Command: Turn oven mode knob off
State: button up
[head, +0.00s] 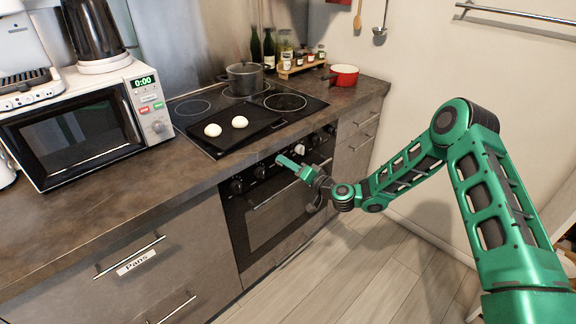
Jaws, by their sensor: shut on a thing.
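The black oven (268,215) is built in under the counter, with a row of dark knobs along its top panel. Two knobs show left of my gripper, a left one (236,187) and one closer to it (260,172). Another knob (316,140) shows to the right. My green gripper (281,160) is at the panel, between these knobs, shut on an oven knob. My fingers hide most of that knob, so its marking and turn angle cannot be read.
The oven door handle (285,188) runs just below my gripper. The counter edge is just above it. A black tray (235,128) with two white round things lies on the cooktop. A grey pot (244,78) and red pan (343,75) stand behind. The floor (390,265) in front is clear.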

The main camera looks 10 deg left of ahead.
jog(key=n, duration=0.7)
jog(key=shift+s+f, duration=0.15)
jog(key=shift+f, duration=0.25)
jog(key=n, duration=0.5)
jog(key=shift+d+t, duration=0.1)
jog(key=shift+t, duration=0.3)
jog(key=o, duration=1)
jog(key=shift+o, duration=0.2)
jog(key=shift+r, duration=0.1)
